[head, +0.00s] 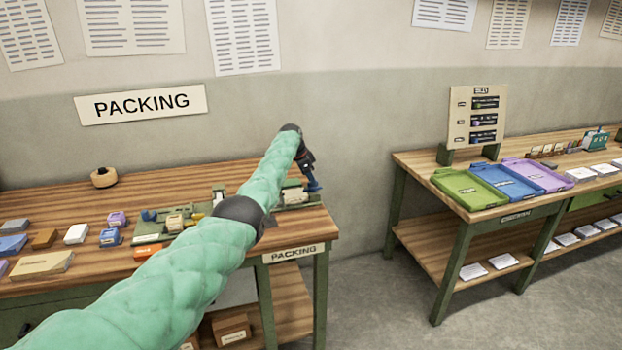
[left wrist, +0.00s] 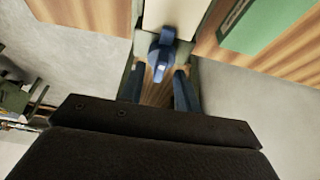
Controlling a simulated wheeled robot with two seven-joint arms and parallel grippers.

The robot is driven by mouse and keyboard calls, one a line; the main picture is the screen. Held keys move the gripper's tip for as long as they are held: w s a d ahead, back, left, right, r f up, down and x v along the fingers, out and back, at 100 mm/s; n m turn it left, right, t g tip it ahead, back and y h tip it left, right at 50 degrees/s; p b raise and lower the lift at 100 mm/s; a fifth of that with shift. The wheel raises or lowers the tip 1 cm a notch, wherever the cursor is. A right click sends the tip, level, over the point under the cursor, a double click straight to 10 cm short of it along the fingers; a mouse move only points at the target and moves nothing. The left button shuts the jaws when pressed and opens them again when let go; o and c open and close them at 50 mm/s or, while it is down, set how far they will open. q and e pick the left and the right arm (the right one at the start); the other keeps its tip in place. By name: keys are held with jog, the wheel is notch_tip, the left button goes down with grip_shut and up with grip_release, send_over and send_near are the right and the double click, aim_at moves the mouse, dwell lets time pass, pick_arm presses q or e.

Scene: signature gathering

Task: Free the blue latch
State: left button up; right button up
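The blue latch (left wrist: 163,52) shows in the left wrist view, on the end of a pale block (left wrist: 175,14) at the bench edge. My left gripper (left wrist: 160,77) is open, with its two dark blue fingers apart. The latch lies ahead of and in line with the gap between the fingers; I cannot tell whether they touch it. In the head view my left gripper (head: 311,178) is at the right end of the packing bench (head: 60,200), and my arm hides part of the bench. My right gripper is not in view.
Small coloured boxes, including an orange one (head: 147,252), and a tape roll (head: 104,177) lie on the packing bench. Right of it is open floor, then a second table with green (head: 467,188), blue (head: 507,181) and purple (head: 538,174) trays and a standing board (head: 477,117).

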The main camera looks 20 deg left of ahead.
pick_arm(q)
jog(key=shift+d+f, duration=0.15)
jog(key=shift+f, duration=0.2)
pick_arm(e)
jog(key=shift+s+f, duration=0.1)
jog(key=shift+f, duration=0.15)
pick_arm(q)
grip_shut()
